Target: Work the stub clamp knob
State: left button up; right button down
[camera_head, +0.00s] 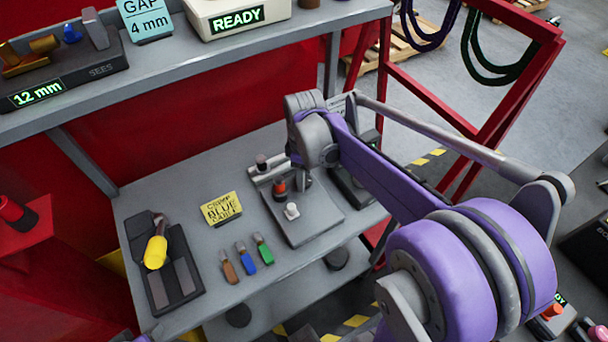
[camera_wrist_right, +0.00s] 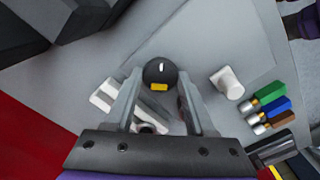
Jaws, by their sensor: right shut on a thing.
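In the right wrist view a round black knob (camera_wrist_right: 161,66) with a white pointer mark and a yellow patch sits between my right fingertips (camera_wrist_right: 159,76). The right gripper is shut on this knob. In the head view my right gripper (camera_head: 297,176) reaches down to the grey fixture plate (camera_head: 305,222), its fingers partly hidden by my purple arm. A red and black knob (camera_head: 279,187) and a white peg (camera_head: 292,211) stand on the fixture. The peg also shows in the right wrist view (camera_wrist_right: 228,82). My left gripper is not in view.
Left of the fixture stand a yellow label card (camera_head: 221,209) and brown, blue and green cable pieces (camera_head: 247,257). A dark tray (camera_head: 184,279) holds a yellow-handled tool (camera_head: 156,251). An upper shelf (camera_head: 200,56) with displays overhangs the back.

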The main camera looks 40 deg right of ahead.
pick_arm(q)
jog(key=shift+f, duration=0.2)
pick_arm(e)
jog(key=m, duration=0.6)
pick_arm(q)
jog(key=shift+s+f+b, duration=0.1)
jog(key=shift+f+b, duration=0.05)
jog(key=shift+b, duration=0.15)
pick_arm(e)
jog(key=m, duration=0.6)
jog(key=shift+m, duration=0.4)
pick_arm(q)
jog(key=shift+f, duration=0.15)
pick_arm(e)
jog(key=m, duration=0.6)
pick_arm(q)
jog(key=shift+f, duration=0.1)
pick_arm(e)
jog(key=m, duration=0.5)
jog(key=shift+m, duration=0.4)
jog(key=shift+c, duration=1.2)
grip_release()
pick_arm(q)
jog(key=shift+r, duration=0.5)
pick_arm(e)
notch_tip(320, 180, up, 11)
